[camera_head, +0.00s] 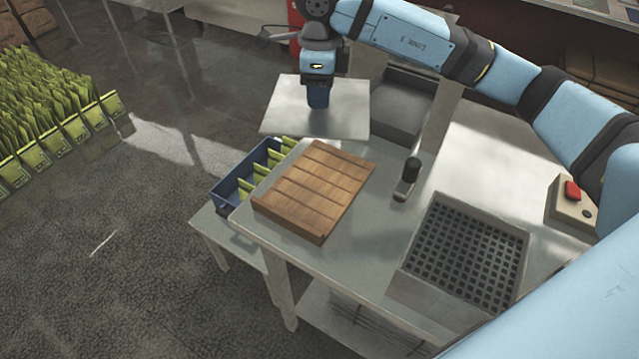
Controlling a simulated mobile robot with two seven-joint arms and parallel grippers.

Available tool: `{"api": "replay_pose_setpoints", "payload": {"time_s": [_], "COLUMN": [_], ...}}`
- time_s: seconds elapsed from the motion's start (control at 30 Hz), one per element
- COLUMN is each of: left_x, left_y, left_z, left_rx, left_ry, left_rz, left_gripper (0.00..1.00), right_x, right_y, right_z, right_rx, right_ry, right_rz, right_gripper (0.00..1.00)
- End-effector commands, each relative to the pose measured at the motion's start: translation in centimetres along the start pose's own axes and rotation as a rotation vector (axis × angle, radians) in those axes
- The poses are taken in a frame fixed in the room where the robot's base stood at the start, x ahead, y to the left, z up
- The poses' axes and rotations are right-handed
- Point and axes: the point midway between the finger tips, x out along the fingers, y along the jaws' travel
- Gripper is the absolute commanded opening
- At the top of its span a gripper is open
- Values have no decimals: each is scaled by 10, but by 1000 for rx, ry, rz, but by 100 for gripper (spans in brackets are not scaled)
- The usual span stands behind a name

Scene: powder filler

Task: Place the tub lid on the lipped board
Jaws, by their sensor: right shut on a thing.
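The tub lid, a flat pale grey plate (285,122), is in the upper middle of the head view, beyond the table's far edge. My right gripper (318,92) is above the middle of the plate, shut on it. The fingers and the part they grip are dark and small, so the exact grip is hard to see. The lipped board, a brown slatted wooden board (315,190), lies on the grey table, nearer than the lid. Its top is bare. The lid is apart from the board. My left gripper is not in view.
A blue bin (232,197) with green packets stands left of the board. An open grey box (400,108) is right of the lid. A black-knobbed fitting (408,177), a black grid tray (465,250) and a red-button box (572,197) stand to the right. Green packets (50,120) fill the far left.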

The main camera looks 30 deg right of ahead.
Motion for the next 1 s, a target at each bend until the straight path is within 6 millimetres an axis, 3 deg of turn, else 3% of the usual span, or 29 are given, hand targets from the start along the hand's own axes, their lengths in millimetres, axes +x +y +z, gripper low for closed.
{"api": "replay_pose_setpoints", "payload": {"time_s": [0.1, 0.3, 0.53, 0.67, 1.0], "left_x": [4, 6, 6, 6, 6], "left_y": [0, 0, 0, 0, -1], "left_z": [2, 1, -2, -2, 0], "left_rx": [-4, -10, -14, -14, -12], "left_ry": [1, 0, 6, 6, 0], "left_rz": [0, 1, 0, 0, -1], "left_gripper": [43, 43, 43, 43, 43], "right_x": [-9, -21, -20, 6, 96], "right_y": [3, 6, 8, 8, 8], "right_z": [-6, -13, -17, -18, -18], "right_rx": [288, 665, 831, 838, 836], "right_ry": [-1, -1, 1, 5, 4], "right_rz": [-4, -9, -10, -8, -8], "right_gripper": [5, 5, 5, 5, 5]}}
